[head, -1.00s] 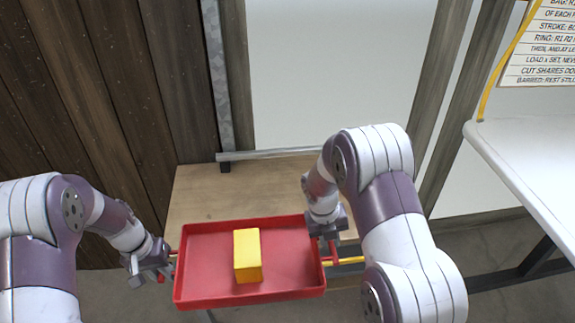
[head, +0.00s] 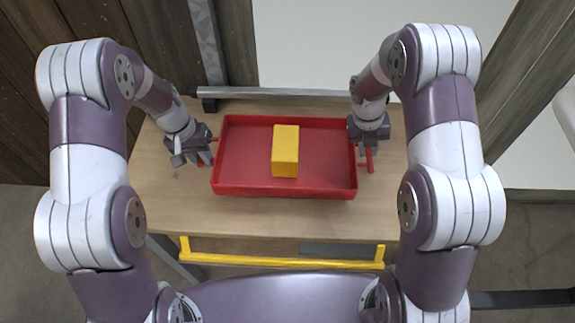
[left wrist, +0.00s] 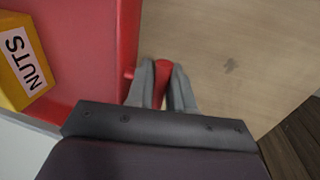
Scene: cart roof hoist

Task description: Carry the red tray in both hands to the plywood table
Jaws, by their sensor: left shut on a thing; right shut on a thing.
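The red tray (head: 240,188) is over the plywood table (head: 160,205) in the head view, with a yellow box (head: 285,150) inside it. In the left wrist view the box (left wrist: 22,62) shows a "NUTS" label. My left gripper (head: 211,152) is at the tray's left side, shut on its red handle (left wrist: 163,72), as the left wrist view shows. My right gripper (head: 365,152) is at the tray's right side, shut on the other handle. The tray looks level. I cannot tell whether its underside touches the tabletop.
A yellow rail (head: 280,262) runs along the table's near edge. A metal bar (head: 280,93) lies along the back edge, below a pale panel. A dark plank wall (head: 60,45) stands at the left. Bare tabletop shows in front of the tray.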

